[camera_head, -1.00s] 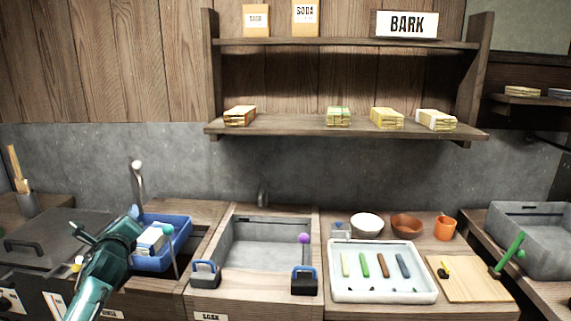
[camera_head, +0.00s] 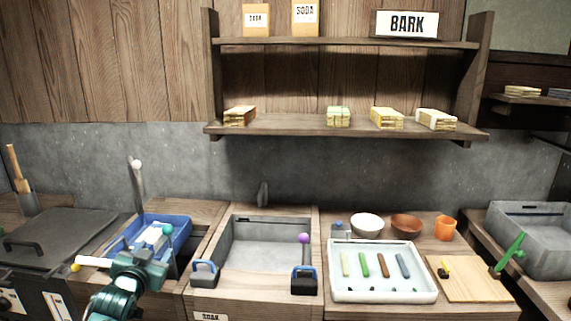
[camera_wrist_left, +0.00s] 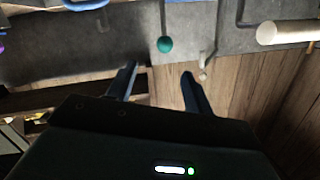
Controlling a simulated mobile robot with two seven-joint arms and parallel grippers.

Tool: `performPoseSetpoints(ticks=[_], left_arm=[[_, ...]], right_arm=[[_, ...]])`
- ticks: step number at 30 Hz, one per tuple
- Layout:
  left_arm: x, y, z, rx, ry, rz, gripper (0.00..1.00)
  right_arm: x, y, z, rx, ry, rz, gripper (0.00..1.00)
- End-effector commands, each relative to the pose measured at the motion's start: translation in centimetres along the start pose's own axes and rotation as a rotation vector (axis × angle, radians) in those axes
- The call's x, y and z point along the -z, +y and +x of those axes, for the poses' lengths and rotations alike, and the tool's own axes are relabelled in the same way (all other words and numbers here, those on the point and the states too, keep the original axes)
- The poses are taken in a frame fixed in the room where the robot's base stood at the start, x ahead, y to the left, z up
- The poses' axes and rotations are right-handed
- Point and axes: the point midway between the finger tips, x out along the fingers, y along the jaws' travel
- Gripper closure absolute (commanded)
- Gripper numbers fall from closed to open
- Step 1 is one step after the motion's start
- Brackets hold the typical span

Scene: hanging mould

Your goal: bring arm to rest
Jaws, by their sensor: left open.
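My left arm is teal and comes in from the lower left in the head view. Its gripper (camera_head: 138,263) is in front of the blue tub (camera_head: 181,232) and hides part of it. In the left wrist view the two dark fingers (camera_wrist_left: 157,80) stand apart with nothing between them. A teal ball on a thin rod (camera_wrist_left: 165,44) shows beyond the fingers, apart from them. My right gripper is in neither view.
A grey sink (camera_head: 265,250) lies right of the arm. A white tray (camera_head: 382,291) with coloured sticks and a cutting board (camera_head: 470,280) are further right. A dark lidded box (camera_head: 55,240) stands left. A shelf (camera_head: 300,127) hangs above.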

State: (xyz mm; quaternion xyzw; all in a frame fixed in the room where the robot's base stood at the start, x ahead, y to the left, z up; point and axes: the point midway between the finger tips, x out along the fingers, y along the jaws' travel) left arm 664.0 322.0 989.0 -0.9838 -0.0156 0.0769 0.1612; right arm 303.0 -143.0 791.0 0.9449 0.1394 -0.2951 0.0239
Motion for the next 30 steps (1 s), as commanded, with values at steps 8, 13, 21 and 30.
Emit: performPoseSetpoints(ticks=[8, 13, 21, 30], left_arm=[[-10.2, 10.5, -9.3, -0.168, -0.129, -0.031, 0.48], [-15.6, 17.0, -18.9, -0.283, -0.234, -0.095, 0.48], [-18.3, 22.2, -31.2, -0.385, -0.365, -0.204, 0.48], [-18.4, 23.0, -33.9, -0.402, -0.395, -0.232, 0.48]], right_arm=[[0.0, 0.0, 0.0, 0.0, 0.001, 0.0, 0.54], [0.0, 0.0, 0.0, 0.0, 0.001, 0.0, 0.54], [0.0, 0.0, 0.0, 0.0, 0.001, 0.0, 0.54], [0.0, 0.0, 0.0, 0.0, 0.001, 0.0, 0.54]])
